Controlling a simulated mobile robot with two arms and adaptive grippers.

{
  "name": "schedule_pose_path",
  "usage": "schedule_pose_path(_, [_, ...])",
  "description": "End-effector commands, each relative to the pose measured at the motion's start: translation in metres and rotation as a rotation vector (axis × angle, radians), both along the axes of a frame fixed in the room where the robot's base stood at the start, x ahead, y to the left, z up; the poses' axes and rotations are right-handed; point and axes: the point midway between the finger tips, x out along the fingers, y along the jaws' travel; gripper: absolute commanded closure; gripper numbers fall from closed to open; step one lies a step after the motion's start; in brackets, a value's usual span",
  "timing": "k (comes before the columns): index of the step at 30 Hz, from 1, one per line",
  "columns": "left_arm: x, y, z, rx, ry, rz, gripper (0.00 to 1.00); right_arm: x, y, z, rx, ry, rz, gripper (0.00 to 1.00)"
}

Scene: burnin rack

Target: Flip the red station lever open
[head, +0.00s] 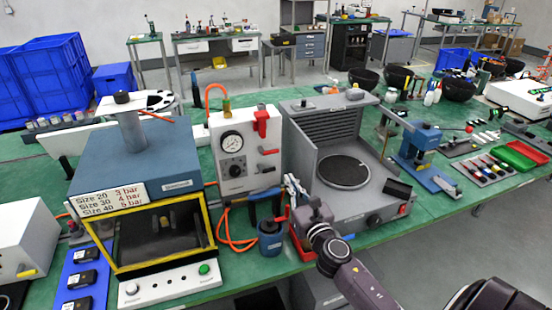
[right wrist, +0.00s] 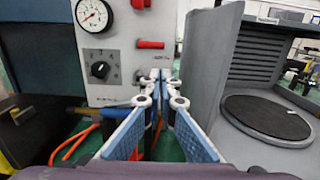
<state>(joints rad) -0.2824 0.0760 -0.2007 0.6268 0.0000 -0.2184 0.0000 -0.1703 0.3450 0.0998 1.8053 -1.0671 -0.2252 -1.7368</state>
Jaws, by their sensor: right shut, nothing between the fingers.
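A white station panel (head: 243,150) stands upright at the middle of the green bench, with a round gauge, a black knob and red parts on its face. One red lever (head: 261,122) sits upright at its upper right. A smaller red handle (head: 268,152) lies level below it and also shows in the right wrist view (right wrist: 150,44). My right gripper (head: 291,184) is shut and empty, in front of the panel's lower right side. In the right wrist view its fingertips (right wrist: 161,77) are below the level handle; contact with the panel cannot be told. My left gripper is out of view.
A blue press-like box (head: 135,160) with a yellow-framed window stands left of the panel. A grey station with a round dark plate (head: 343,171) stands close on the right. A blue can (head: 270,241) and orange hose (head: 236,243) are in front.

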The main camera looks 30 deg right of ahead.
Motion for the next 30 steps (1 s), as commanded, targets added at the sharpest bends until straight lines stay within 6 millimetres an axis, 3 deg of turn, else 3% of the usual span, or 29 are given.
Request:
schedule_pose_path(10, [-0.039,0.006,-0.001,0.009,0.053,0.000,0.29,0.004,-0.001,0.001,0.001,0.000,-0.001,1.00])
schedule_pose_path(14, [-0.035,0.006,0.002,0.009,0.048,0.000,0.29,0.018,-0.004,0.003,0.002,-0.001,-0.001,1.00])
schedule_pose_path(22, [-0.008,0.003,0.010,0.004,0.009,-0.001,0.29,0.060,-0.015,0.004,0.003,-0.002,-0.001,1.00])
schedule_pose_path(30, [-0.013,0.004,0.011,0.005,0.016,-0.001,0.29,0.090,-0.022,0.004,0.002,0.000,-0.002,1.00])
